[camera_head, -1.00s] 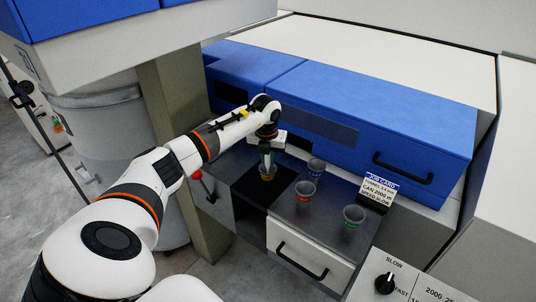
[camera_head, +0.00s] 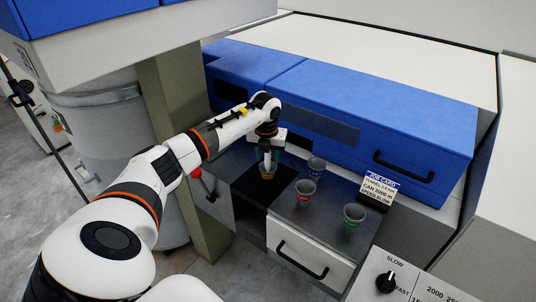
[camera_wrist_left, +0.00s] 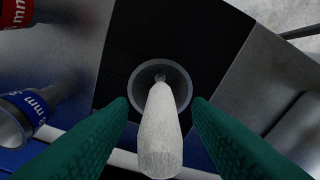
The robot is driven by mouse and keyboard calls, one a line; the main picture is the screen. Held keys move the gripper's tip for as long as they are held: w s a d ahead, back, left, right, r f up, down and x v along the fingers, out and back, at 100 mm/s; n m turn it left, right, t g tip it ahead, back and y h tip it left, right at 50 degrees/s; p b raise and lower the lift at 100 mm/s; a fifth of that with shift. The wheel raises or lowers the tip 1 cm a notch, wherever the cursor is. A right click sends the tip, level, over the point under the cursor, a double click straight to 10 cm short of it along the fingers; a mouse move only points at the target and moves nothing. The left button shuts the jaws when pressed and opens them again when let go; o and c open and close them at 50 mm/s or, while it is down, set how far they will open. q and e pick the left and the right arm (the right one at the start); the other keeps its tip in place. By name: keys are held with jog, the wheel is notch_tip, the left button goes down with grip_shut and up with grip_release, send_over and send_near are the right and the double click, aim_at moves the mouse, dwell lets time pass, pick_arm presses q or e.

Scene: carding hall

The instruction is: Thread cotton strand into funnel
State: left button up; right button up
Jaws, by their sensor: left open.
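A grey funnel with a yellow band (camera_head: 267,176) stands on the black patch below my left gripper; the wrist view looks down into its round mouth (camera_wrist_left: 136,84). The white cotton strand (camera_wrist_left: 160,135) reaches into this mouth, its narrow end at the central hole; how deep it goes cannot be told. My left gripper (camera_head: 267,158) is open just above the funnel. Its green fingers (camera_wrist_left: 160,118) stand apart on both sides of the strand, with gaps. Funnels with blue (camera_head: 317,168), red (camera_head: 305,191) and green (camera_head: 352,217) bands stand to the right. My right gripper is out of view.
A job card (camera_head: 380,189) stands on the grey worktop, partly readable: "CAN 2000 m", "SPEED SLOW". A blue machine cover (camera_head: 380,120) rises behind. A red-knobbed lever (camera_head: 196,174) is left of the worktop. A SLOW/FAST knob (camera_head: 386,283) is at the front right.

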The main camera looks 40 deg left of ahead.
pick_arm(q)
notch_tip(320, 180, up, 11)
jog(key=s+b, duration=0.1)
jog(key=shift+s+d+b, duration=0.3)
jog(key=shift+d, duration=0.05)
dwell(0.5)
